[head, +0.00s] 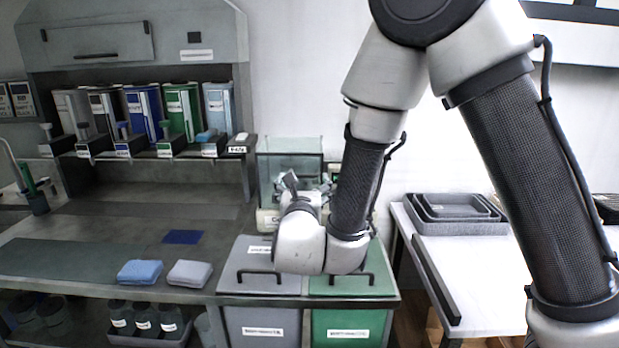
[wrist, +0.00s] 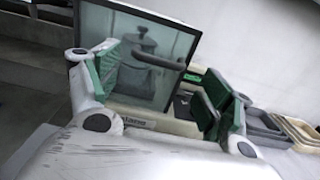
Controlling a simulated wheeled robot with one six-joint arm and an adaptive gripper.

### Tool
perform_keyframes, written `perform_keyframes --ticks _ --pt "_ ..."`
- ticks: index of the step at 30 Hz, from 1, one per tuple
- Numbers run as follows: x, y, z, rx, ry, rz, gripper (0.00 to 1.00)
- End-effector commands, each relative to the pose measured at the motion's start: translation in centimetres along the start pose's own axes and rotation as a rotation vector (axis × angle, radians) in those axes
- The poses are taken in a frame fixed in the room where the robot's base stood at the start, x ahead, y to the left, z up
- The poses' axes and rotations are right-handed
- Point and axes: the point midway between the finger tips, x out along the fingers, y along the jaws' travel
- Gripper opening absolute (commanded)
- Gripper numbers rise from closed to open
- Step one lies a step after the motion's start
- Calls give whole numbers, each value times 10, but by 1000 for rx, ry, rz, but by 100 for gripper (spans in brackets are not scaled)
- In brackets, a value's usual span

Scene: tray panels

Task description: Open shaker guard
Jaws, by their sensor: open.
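The shaker guard (head: 290,148) is a clear box with a dark frame, standing at the back beyond the two bins. In the wrist view its tilted glass front (wrist: 110,50) fills the middle, with a dark bar handle (wrist: 158,61) across it. A grey device shows behind the glass. My gripper (head: 306,182) is in front of the guard and hides part of it. In the wrist view my gripper (wrist: 160,88) is open, its green pads apart and nothing held. The handle appears between and beyond the fingers; I cannot tell whether either finger touches it.
Grey (head: 258,282) and green (head: 352,288) lidded bins with raised handles stand below my arm. Left is a bench (head: 110,230) with blue and grey cloths and a shelf of coloured boxes. Grey trays (head: 455,228) rest on the white table at right, otherwise mostly clear.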

Motion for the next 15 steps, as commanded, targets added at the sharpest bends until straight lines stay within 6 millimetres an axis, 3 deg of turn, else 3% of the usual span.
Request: perform_keyframes --ticks 7,15 --pt "42 -1 0 2 0 -4 80" --pt "57 -1 0 1 0 -2 80"
